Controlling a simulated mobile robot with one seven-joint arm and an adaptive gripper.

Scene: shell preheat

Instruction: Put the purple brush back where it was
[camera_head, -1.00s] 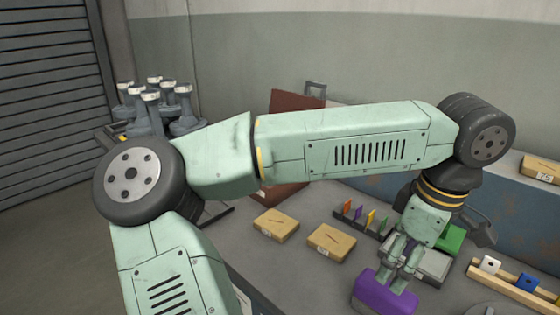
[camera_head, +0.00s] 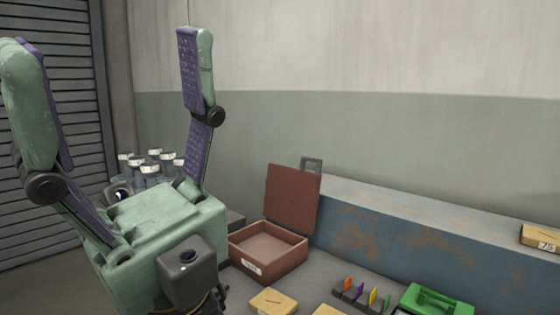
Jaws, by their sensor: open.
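My gripper (camera_head: 105,40) is large and close in the left of the view, pointing up. Its two green fingers with purple pads are spread wide, with nothing between them. I cannot see the purple brush; the lower part of the bench where a purple block stood before is outside the view. A green block with a handle (camera_head: 437,302), perhaps another brush, sits at the bottom right edge, well apart from my gripper.
An open reddish-brown box (camera_head: 287,192) stands at the bench's back. A rack with coloured tabs (camera_head: 360,294) and tan blocks (camera_head: 272,301) lie in front. Grey posts with white tops (camera_head: 155,165) stand behind my gripper. A tan block marked 75 (camera_head: 541,237) lies on the blue ledge (camera_head: 400,240).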

